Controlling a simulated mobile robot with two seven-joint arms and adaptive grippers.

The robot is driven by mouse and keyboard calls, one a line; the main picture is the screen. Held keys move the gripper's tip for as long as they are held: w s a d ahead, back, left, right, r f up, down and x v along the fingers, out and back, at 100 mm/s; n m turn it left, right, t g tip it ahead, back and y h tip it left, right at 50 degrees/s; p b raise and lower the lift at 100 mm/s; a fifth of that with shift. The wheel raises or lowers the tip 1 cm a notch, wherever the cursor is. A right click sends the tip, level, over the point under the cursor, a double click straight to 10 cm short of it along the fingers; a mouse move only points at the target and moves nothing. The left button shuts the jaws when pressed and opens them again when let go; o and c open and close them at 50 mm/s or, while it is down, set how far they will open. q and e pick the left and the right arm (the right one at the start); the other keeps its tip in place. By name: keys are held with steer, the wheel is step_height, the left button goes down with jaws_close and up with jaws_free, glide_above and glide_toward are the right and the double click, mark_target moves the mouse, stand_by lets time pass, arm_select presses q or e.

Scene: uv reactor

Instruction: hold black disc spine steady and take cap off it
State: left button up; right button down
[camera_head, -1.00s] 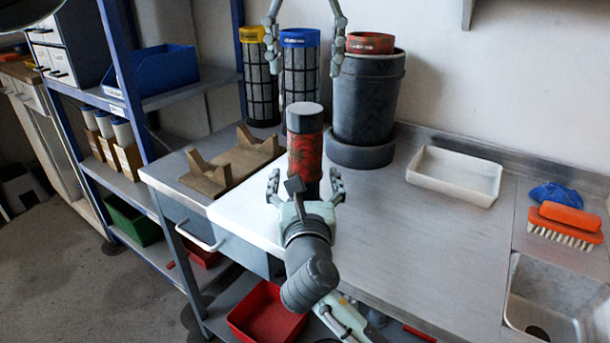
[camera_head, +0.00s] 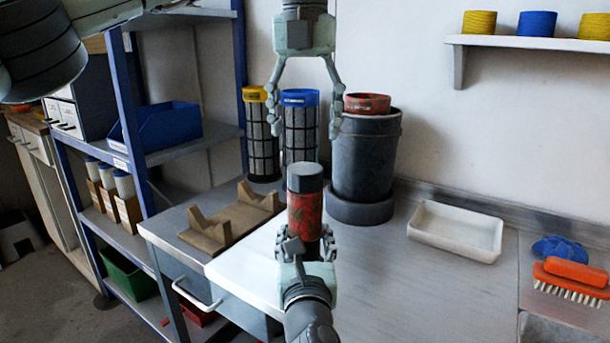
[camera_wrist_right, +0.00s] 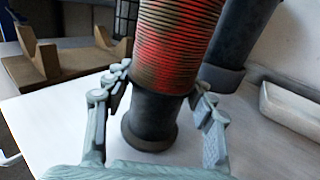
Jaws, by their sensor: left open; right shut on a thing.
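The disc spine (camera_head: 305,215) stands upright on the white bench surface, with ribbed discs of worn red and black; its ribs also show in the right wrist view (camera_wrist_right: 175,45). A dark grey cap (camera_head: 305,178) sits on its top. My right gripper (camera_head: 305,243) is shut on the spine's lower part, with its fingers on both sides of the black section above the foot, as the right wrist view shows (camera_wrist_right: 158,92). The cap is out of the right wrist view. My left gripper (camera_head: 305,133) points down, open and empty, above the cap in the picture and apart from it.
A wooden cradle (camera_head: 231,222) stands left of the spine. Behind are a yellow-topped cage (camera_head: 258,140), a blue-topped cage (camera_head: 299,135) and a dark bucket (camera_head: 365,155). A white tray (camera_head: 455,233) and an orange brush (camera_head: 570,280) lie to the right. Bench between is clear.

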mark_target(305, 168)
arm_select(q)
steer(key=m, duration=0.4)
steer(key=shift+m, duration=0.3)
steer(key=m, duration=0.4)
steer(key=shift+m, duration=0.4)
steer(key=m, duration=0.9)
steer(key=shift+m, duration=0.4)
steer(key=m, duration=0.4)
steer(key=shift+m, duration=0.4)
steer(key=m, duration=0.4)
steer(key=shift+m, duration=0.4)
steer(key=m, duration=1)
steer(key=shift+m, duration=0.7)
steer(key=shift+f, duration=0.35)
step_height(305, 168, down, 7)
steer(key=shift+f, duration=0.15)
steer(key=shift+c, duration=0.4)
